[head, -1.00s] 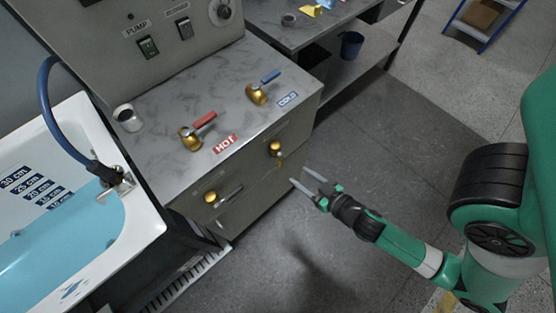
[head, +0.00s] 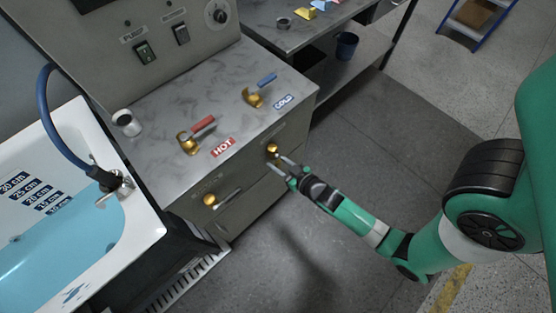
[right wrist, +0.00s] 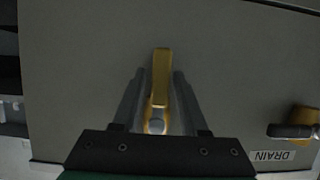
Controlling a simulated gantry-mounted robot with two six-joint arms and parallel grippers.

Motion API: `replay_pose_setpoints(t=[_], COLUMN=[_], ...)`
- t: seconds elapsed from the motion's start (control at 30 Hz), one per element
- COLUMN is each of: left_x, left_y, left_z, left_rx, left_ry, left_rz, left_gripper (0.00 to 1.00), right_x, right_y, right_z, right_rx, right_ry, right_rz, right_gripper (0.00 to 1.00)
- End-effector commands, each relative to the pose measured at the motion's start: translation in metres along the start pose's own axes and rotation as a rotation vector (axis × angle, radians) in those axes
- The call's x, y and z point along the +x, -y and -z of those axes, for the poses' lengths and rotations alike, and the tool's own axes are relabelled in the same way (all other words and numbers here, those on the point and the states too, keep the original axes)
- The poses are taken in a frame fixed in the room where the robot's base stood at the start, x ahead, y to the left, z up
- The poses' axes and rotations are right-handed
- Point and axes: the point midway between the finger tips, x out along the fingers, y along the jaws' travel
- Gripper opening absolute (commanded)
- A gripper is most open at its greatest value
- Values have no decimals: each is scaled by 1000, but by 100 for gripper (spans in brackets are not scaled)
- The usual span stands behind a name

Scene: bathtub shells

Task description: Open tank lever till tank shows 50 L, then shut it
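A brass valve lever (head: 272,149) is on the front of the grey cabinet, right of the drain lever (head: 210,199). My right gripper (head: 279,164) is at it. In the right wrist view, the brass lever (right wrist: 161,78) stands between the open fingers of the right gripper (right wrist: 160,85), with a narrow gap showing on each side. Whether this is the tank lever cannot be read; its label is hidden. A dark display (head: 90,3) is cut off at the top edge, and no number shows. My left gripper is not in view.
Red hot (head: 202,124) and blue cold (head: 267,80) levers stand on the countertop (head: 165,98). The bathtub (head: 145,232) holds blue water at the left. The wrist view shows the DRAIN label (right wrist: 272,155) upside down. The floor right of the cabinet is clear.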

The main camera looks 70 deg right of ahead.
Motion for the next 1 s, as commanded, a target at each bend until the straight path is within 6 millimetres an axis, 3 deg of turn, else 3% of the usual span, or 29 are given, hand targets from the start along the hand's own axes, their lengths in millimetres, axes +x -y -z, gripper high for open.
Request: replay_pose_setpoints(t=[0.03, 0.2, 1.0], left_x=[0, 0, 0], left_y=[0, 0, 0], left_z=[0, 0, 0], left_rx=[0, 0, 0], left_ry=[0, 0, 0], left_rz=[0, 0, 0], left_gripper=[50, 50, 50], right_x=[0, 0, 0], right_y=[0, 0, 0], right_z=[0, 0, 1], right_rx=[0, 0, 0], right_ry=[0, 0, -1], right_rz=[0, 0, 0], right_gripper=[32, 1, 0])
